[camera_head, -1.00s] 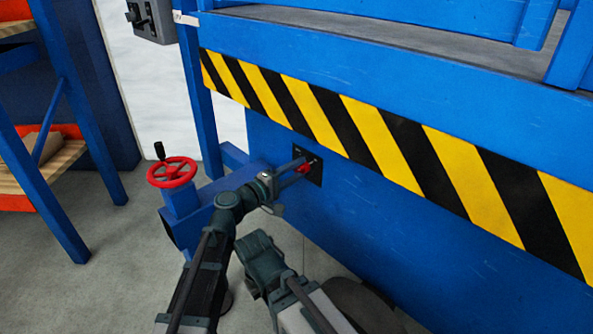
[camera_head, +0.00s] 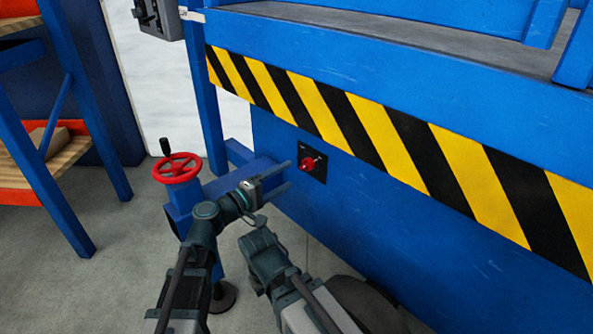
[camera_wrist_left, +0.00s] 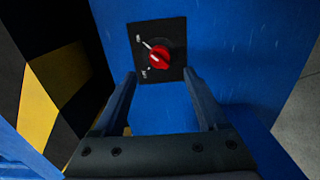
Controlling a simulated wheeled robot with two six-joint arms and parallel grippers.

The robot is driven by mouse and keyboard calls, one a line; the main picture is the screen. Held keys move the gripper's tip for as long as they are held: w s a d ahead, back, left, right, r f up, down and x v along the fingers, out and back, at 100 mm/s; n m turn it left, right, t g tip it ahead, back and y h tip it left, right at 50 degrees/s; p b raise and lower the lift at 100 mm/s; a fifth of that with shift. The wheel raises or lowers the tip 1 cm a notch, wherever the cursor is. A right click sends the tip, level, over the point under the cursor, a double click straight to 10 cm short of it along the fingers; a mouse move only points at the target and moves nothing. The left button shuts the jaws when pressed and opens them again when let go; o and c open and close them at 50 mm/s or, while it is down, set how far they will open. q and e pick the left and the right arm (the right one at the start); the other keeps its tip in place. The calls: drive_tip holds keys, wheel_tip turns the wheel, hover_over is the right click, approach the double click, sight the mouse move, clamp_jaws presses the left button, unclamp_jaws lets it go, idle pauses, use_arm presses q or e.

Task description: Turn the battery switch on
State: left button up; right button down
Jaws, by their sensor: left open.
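The battery switch is a red rotary knob (camera_head: 308,164) on a black square plate (camera_head: 321,174) set in the blue side panel. In the left wrist view the knob (camera_wrist_left: 159,57) is near the top centre, with small white labels up-left and lower-left of it. A pale mark on the knob seems to face the lower label, but it is too small to be sure. My left gripper (camera_head: 288,175) is open and empty, short of the knob and apart from it. Its two fingers (camera_wrist_left: 159,74) show below and either side of the plate.
A red handwheel (camera_head: 177,169) on a blue post stands left of my left arm. A yellow-black striped beam (camera_head: 385,135) overhangs the switch. A blue rack (camera_head: 55,140) stands far left. A grey box (camera_head: 158,17) hangs at the top.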

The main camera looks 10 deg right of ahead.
use_arm(q)
drive_tip(key=v, duration=0.7)
idle(0.3)
drive_tip(key=s+a+f+m+g+y, duration=0.3)
drive_tip(key=f+m+g+y, duration=0.1)
drive_tip(key=f, duration=0.6)
drive_tip(key=s+a+f+m+g+y, duration=0.15)
drive_tip(key=s+a+f+y, duration=0.35)
drive_tip(key=a, duration=0.5)
drive_tip(key=s+a+f+g+y, duration=0.25)
drive_tip(key=a+f+y, duration=0.4)
drive_tip(key=a, duration=0.35)
drive_tip(key=s+d+r+m+g+y+p, duration=0.1)
drive_tip(key=s+d+r+m+p, duration=0.1)
drive_tip(key=s+d+r+p, duration=0.4)
drive_tip(key=s+d+r+m+y+p, duration=0.1)
drive_tip(key=d+r+m+p, duration=0.1)
drive_tip(key=d+r+p, duration=0.4)
wheel_tip(320, 180, up, 38)
drive_tip(key=a+p, duration=0.2)
drive_tip(key=p, duration=3.6)
drive_tip(key=shift+f, duration=0.15)
